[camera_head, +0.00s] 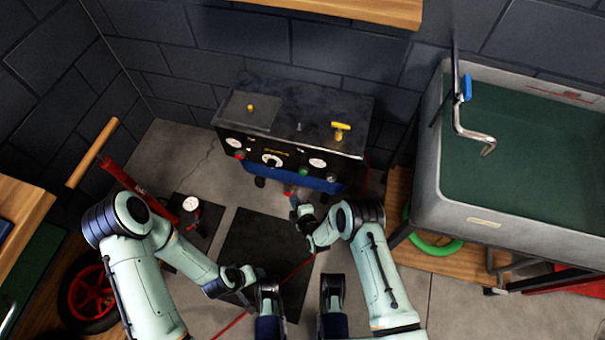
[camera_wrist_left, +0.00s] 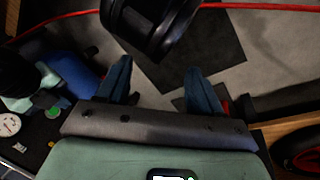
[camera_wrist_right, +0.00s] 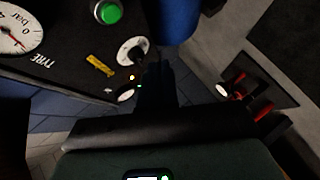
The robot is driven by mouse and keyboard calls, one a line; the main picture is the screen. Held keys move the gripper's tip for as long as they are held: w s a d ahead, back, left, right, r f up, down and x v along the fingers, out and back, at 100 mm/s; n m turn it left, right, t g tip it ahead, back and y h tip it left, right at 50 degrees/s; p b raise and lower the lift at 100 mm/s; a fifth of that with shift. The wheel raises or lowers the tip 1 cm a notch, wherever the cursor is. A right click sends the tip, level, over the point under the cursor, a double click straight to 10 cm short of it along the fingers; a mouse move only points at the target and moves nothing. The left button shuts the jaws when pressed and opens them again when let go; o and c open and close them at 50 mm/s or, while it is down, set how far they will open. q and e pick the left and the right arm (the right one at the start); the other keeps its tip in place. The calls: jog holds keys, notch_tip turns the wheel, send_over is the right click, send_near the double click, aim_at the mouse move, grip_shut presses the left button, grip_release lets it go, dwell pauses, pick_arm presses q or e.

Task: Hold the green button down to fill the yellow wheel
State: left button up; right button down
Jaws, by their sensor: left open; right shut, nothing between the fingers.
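The green button (camera_head: 303,171) is on the front panel of the black compressor (camera_head: 330,105). It shows large at the top of the right wrist view (camera_wrist_right: 108,12), beside the white gauge (camera_wrist_right: 18,32) marked bar. My right gripper (camera_head: 291,198) is shut and empty just in front of the compressor. In its wrist view its fingertips (camera_wrist_right: 156,70) are right of and below the button, apart from it in the picture. My left gripper (camera_wrist_left: 158,75) is open and empty over the floor, away from the compressor. I see no yellow wheel in any view.
A wheel with red spokes (camera_head: 88,292) leans at the lower left, and a green ring (camera_head: 432,243) is under the grey sink (camera_head: 440,190) at right. A red hose (camera_head: 232,323) crosses the floor. A small gauge (camera_head: 191,204) stands near a red pump.

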aim_at(303, 173)
pick_arm(q)
notch_tip(303, 173, down, 6)
jog(key=w+a+b, duration=0.1)
jog(key=a+b, duration=0.1)
jog(key=b, duration=0.1)
jog(key=shift+w+a+r+n+y+b, duration=0.2)
jog(key=shift+a+n+y+b, duration=0.1)
jog(key=shift+y+b, duration=0.1)
pick_arm(e)
jog(key=w+d, duration=0.2)
jog(key=w, duration=0.5)
jog(key=shift+d, duration=0.2)
jog(key=shift+w, duration=0.1)
dwell(0.8)
pick_arm(q)
jog(key=shift+f+b, duration=0.35)
pick_arm(e)
jog(key=shift+w+d, duration=0.1)
jog(key=shift+w, duration=0.3)
